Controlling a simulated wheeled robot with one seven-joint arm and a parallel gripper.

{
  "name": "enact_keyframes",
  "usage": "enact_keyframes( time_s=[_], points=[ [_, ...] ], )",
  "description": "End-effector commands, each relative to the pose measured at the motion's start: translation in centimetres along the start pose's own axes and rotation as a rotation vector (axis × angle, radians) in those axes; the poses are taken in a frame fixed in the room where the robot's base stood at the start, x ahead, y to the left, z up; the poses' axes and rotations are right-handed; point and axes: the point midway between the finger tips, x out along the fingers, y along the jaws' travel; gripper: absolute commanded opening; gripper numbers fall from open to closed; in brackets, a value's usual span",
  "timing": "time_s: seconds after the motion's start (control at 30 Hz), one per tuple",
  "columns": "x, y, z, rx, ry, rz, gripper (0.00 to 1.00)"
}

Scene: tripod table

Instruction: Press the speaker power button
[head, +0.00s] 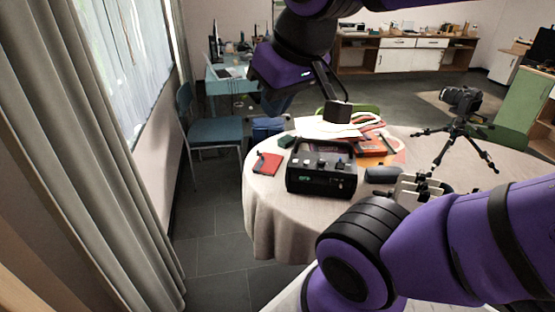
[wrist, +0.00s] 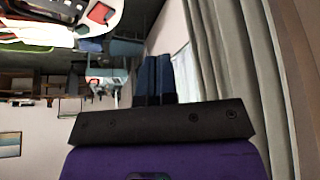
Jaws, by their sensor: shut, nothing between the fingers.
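The speaker (head: 321,182) is a black box with a handle frame, knobs along its top and a small green-lit display on its front. It stands upright near the front left edge of the round table (head: 268,215) in the head view. Its power button is too small to pick out. My gripper (head: 338,111) is shut and empty, in the air above the speaker and apart from it in the picture. How far it lies in front of or behind the speaker is unclear. I cannot make out the speaker in the wrist view.
A red notebook (head: 267,163) lies left of the speaker. Papers and books (head: 370,143) lie behind it, and a dark cylinder (head: 381,175) sits to its right. A blue chair (head: 216,131) and curtain (head: 90,130) are left.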

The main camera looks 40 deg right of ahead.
Motion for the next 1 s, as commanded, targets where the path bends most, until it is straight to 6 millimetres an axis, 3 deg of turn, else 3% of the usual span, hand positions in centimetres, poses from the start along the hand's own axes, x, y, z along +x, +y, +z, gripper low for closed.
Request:
enact_keyframes(
  time_s=[0.4,0.53,0.67,0.77,1.0],
  points=[
    [0.0,0.0,-0.1,0.003,0.001,-0.001,0.0],
    [0.5,-0.2,-1.2,0.066,0.011,-0.015,0.0],
    [2.0,-0.5,-4.2,0.244,0.042,-0.052,0.0],
    [3.8,-0.3,-7.6,0.45,0.08,-0.091,0.0],
    [9.2,2.3,-15.4,1.007,0.181,-0.166,0.0]
  ],
)
